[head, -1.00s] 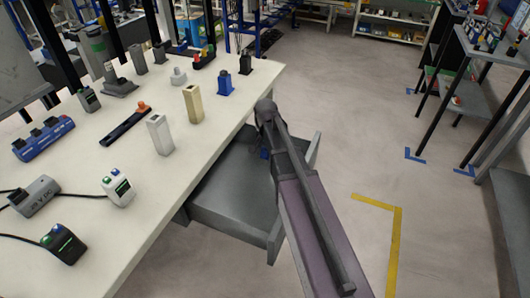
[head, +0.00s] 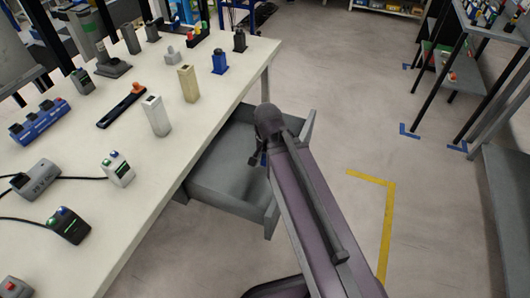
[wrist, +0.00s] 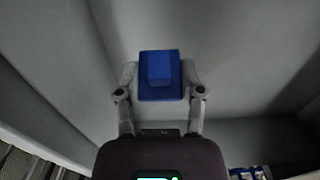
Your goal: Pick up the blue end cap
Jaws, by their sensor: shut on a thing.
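The blue end cap (wrist: 159,72) is a square blue block with a smaller raised block on it. In the wrist view it sits between the two fingers of my gripper (wrist: 160,85), which is shut on it from both sides. In the head view my gripper (head: 258,160) is over the open grey drawer (head: 225,185) under the table, mostly hidden by my arm. A small bit of blue shows beside a finger there. I cannot tell whether the cap touches the drawer floor.
The white table (head: 190,140) holds a white block (head: 156,116), a beige block (head: 188,84), a blue block (head: 219,62) and several devices with cables. The drawer walls surround my gripper. Open floor with a yellow line (head: 388,220) lies to the right.

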